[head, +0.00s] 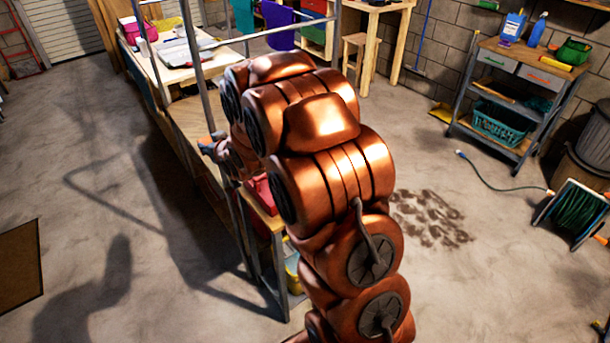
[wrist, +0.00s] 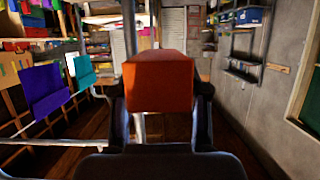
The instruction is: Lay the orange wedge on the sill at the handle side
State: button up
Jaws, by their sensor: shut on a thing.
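The orange wedge (wrist: 158,84) fills the middle of the wrist view, with its flat orange face towards the camera. My gripper (wrist: 160,108) is shut on it, with one dark finger at each side. The wedge is held up off any surface that I can see. In the head view, my copper arm hides most of the gripper; only a small part (head: 210,145) shows at the arm's left, beside a metal post. I cannot make out the sill or a handle for certain in either view.
A long wooden bench (head: 195,118) with metal posts runs beside my arm. A tool cart (head: 520,75) stands at the back right, near a green hose reel (head: 575,212). The wrist view shows a wood-framed green panel (wrist: 308,100) at right. Open floor lies at left.

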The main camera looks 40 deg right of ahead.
jog(key=d+f+b, duration=0.2)
jog(key=d+b, duration=0.1)
jog(key=d, duration=0.6)
jog(key=d+f+b, duration=0.2)
jog(key=d+f, duration=0.1)
jog(key=d, duration=0.5)
jog(key=s+d+f+b, duration=0.2)
jog(key=s+d+f, duration=0.1)
jog(key=s+d, duration=0.3)
jog(key=s+d+f+b, duration=0.2)
jog(key=s+d+f, duration=0.15)
jog(key=d, duration=0.55)
jog(key=shift+w+a+f+p, duration=0.1)
jog(key=shift+f+p, duration=0.1)
jog(key=shift+f, duration=2.25)
jog(key=shift+w+f+p, duration=0.1)
jog(key=shift+f+p, duration=0.1)
jog(key=shift+f, duration=2.25)
jog(key=shift+f, duration=0.2)
jog(key=o, duration=1.1)
jog(key=shift+o, duration=0.2)
